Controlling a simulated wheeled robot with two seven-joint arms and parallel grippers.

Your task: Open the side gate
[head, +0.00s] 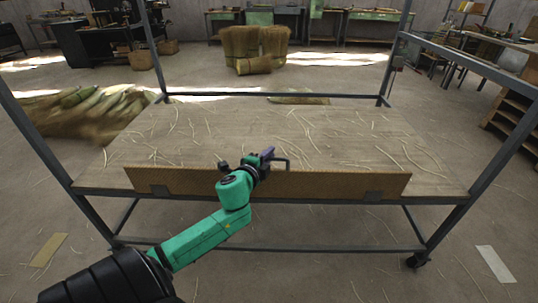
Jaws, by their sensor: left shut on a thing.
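The side gate (325,184) is a long, low brown panel along the front edge of the cart's deck (340,130). It stands up from that edge, with dark hinge-like plates near its lower left and lower right; its exact tilt is hard to tell. A dark handle (287,162) shows at the middle of its top edge. My left gripper (266,158) is at this handle, shut on it, and the fingers partly hide it. My green left forearm reaches in from the lower left and covers part of the gate. My right gripper is not in view.
Grey cart posts (478,165) rise at the corners, and a caster (416,261) is at the front right. Loose straw lies on the deck. A straw pile (85,112) is at left, and straw bundles (255,48) stand behind. The floor in front is mostly clear.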

